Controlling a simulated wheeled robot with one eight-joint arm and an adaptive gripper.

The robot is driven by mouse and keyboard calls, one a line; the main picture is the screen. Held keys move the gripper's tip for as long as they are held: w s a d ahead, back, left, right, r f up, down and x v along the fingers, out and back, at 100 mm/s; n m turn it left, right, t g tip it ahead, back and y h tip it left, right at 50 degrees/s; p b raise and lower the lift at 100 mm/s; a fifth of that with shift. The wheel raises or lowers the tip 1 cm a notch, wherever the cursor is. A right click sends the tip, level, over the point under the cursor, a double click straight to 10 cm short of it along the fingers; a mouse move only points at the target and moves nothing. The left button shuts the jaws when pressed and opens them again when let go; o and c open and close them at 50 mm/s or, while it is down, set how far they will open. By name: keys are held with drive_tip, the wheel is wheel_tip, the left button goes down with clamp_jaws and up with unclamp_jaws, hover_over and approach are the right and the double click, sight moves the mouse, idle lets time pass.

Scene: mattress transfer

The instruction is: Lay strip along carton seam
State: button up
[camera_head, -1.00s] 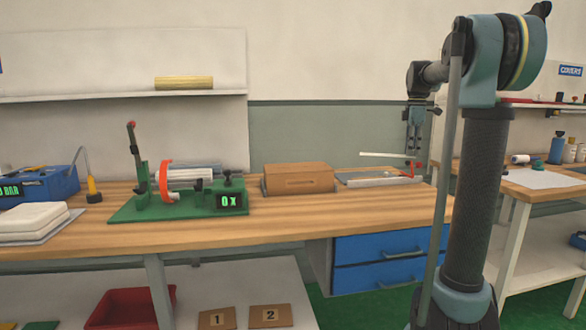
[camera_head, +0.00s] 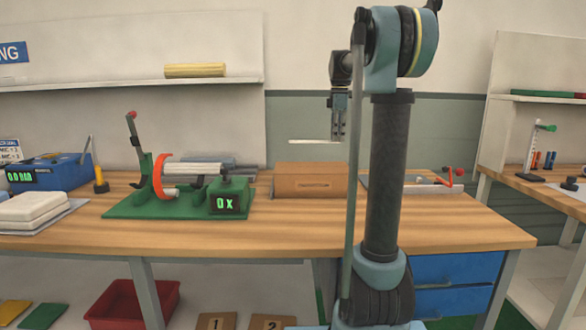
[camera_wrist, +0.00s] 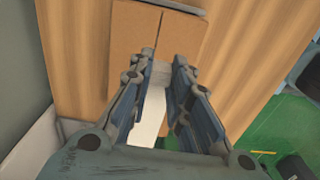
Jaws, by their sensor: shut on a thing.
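The brown carton (camera_head: 310,181) sits on the wooden bench, right of the green fixture. Its top with a dark seam line shows in the wrist view (camera_wrist: 192,40). My gripper (camera_head: 338,134) hangs above the carton, pointing down. It is shut on a thin white strip (camera_head: 312,140), which sticks out to the left and is held level, well above the carton top. In the wrist view the strip (camera_wrist: 148,118) runs between the fingers (camera_wrist: 163,58), roughly in line with the seam. The strip is apart from the carton.
A green fixture (camera_head: 125,209) with an orange ring and a display stands left of the carton. A tray with a red-ended tool (camera_head: 425,186) lies to the right. White pads (camera_head: 38,206) and a blue box (camera_head: 50,172) are at far left.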

sight(334, 167)
drive_tip(key=shift+w, duration=0.4)
drive_tip(key=shift+a, duration=0.1)
drive_tip(key=shift+a, duration=0.15)
drive_tip(key=shift+a+f, duration=0.1)
drive_tip(key=shift+f, duration=4.95)
drive_tip(key=o, duration=0.8)
drive_tip(key=shift+c, duration=0.2)
wheel_tip(334, 167, up, 12)
drive_tip(key=shift+r, duration=0.1)
